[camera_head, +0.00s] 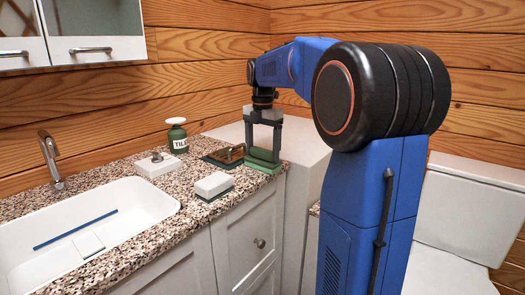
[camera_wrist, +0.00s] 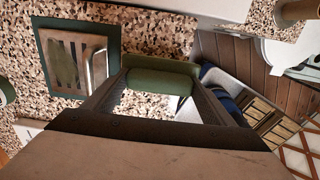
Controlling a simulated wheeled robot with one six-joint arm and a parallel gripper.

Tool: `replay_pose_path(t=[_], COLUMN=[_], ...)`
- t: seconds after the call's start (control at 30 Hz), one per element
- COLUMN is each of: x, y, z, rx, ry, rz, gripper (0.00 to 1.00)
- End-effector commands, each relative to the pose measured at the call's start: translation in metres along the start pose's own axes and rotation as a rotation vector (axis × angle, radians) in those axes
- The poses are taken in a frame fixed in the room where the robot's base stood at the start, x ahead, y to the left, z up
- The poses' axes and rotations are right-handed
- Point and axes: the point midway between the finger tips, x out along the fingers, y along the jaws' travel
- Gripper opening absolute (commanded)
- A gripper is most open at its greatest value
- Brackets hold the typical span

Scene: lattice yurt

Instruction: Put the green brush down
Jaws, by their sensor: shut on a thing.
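The green brush (camera_head: 262,156) is held between the two fingers of my gripper (camera_head: 263,148) over the right end of the speckled counter (camera_head: 188,208), close to its front edge. In the wrist view the brush (camera_wrist: 160,78) spans between the fingertips of my gripper (camera_wrist: 159,80). Its lower side, a lighter green in the head view, is at or just above the counter; I cannot tell if it touches.
A white-and-green block (camera_head: 214,184), a white box (camera_head: 157,165), a green TILE bottle (camera_head: 177,136) and the sink (camera_head: 120,194) are farther left. Speckled counter is bare around the brush.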

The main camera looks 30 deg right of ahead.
Motion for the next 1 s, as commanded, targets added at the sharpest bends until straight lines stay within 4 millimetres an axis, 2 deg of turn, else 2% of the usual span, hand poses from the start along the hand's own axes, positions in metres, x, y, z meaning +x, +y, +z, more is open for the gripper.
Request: replay_pose_path(t=[0.13,0.17,0.2,0.23,0.53,0.67,0.77,1.0], x=[0.003,0.003,0.003,0.003,0.002,-0.006,-0.02,-0.067], y=[0.0,0.0,0.0,0.0,0.0,0.0,0.001,0.001], z=[0.0,0.0,0.0,0.0,0.0,0.0,0.0,0.001], rx=[0.0,0.0,0.0,0.0,0.0,0.0,0.0,0.0], ry=[0.0,0.0,0.0,0.0,0.0,0.0,-0.001,-0.001], rz=[0.0,0.0,0.0,0.0,0.0,0.0,0.002,0.002], gripper=[0.49,0.85,0.94,0.96,0.96,0.96,0.96,0.96])
